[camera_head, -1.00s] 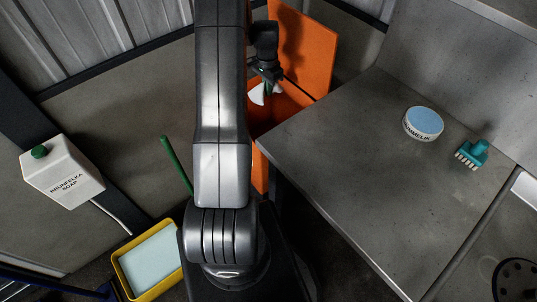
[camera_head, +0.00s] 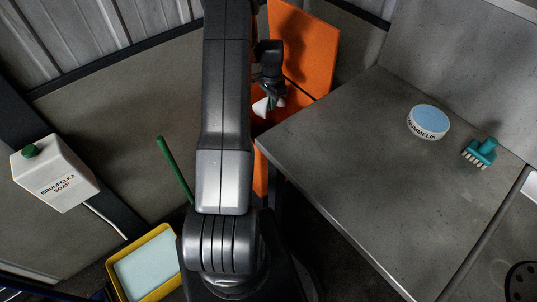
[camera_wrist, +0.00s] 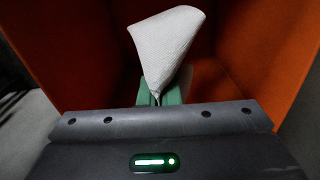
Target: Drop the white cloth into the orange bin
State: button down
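The white cloth (camera_wrist: 167,45) hangs from my gripper (camera_wrist: 158,95), whose green fingertips are shut on it in the wrist view. The cloth also shows as a small white patch in the head view (camera_head: 262,106). The orange bin (camera_head: 303,42) stands behind the table with its lid raised. Orange walls (camera_wrist: 60,50) surround the cloth in the wrist view, so my gripper is over or inside the bin opening. My arm and the table hide part of the bin in the head view.
A grey metal table (camera_head: 340,170) stands right of the bin, with a round blue-topped tin (camera_head: 428,121) and a teal brush (camera_head: 479,153) on it. A soap dispenser (camera_head: 55,175) is on the left wall. A yellow bucket (camera_head: 147,262) and a green stick (camera_head: 175,168) are at lower left.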

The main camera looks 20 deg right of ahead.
jog(key=shift+c, duration=1.4)
grip_release()
jog(key=shift+r, duration=0.1)
notch_tip(320, 180, up, 5)
jog(key=p, duration=0.2)
jog(key=shift+r+p, duration=0.2)
jog(key=shift+p, duration=0.2)
jog(key=shift+r, duration=0.1)
notch_tip(320, 180, up, 14)
jog(key=shift+f, duration=0.2)
